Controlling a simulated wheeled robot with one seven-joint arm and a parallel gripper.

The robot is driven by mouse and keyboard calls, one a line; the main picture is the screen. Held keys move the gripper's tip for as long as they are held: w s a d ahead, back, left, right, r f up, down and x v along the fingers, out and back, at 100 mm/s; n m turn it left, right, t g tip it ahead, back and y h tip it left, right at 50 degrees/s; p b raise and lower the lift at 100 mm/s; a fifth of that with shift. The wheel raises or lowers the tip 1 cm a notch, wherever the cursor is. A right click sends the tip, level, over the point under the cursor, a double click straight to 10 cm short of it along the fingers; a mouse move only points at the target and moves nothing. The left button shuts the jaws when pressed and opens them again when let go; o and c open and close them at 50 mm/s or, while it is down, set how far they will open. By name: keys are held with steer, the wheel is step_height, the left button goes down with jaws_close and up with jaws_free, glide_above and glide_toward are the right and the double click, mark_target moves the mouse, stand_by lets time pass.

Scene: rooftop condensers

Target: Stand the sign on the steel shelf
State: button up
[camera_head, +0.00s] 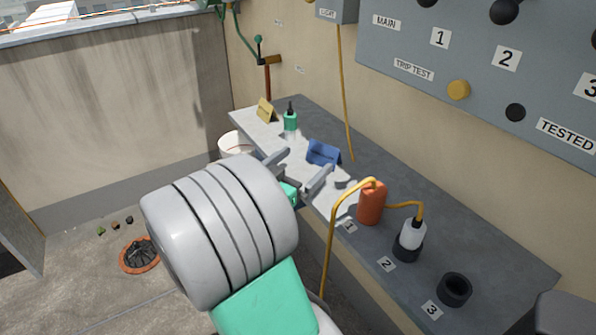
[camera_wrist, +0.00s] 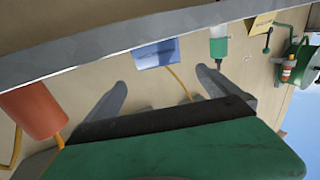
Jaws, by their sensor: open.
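A blue folded sign (camera_head: 323,153) stands on the grey steel shelf (camera_head: 400,185), just beyond my fingertips. It also shows in the wrist view (camera_wrist: 155,53), ahead of the gap between the fingers. A yellow folded sign (camera_head: 265,110) stands near the shelf's far end and shows at the upper right of the wrist view (camera_wrist: 262,22). My gripper (camera_head: 304,163) is open and empty, its two fingers apart, over the shelf's front edge. In the wrist view the open fingers (camera_wrist: 162,80) point toward the blue sign, with no contact visible.
A green bottle (camera_head: 290,121) stands between the signs. A white bucket (camera_head: 236,143) is left of the shelf.

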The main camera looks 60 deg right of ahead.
steer(key=a+f+b, duration=0.1)
steer(key=b, duration=0.2)
steer(key=shift+w+b, duration=0.15)
steer(key=shift+b, duration=0.25)
steer(key=shift+a+r+b, duration=0.15)
steer(key=shift+a+b, duration=0.4)
steer(key=shift+b, duration=0.55)
steer(key=shift+a+r, duration=0.15)
steer(key=shift+r, duration=0.15)
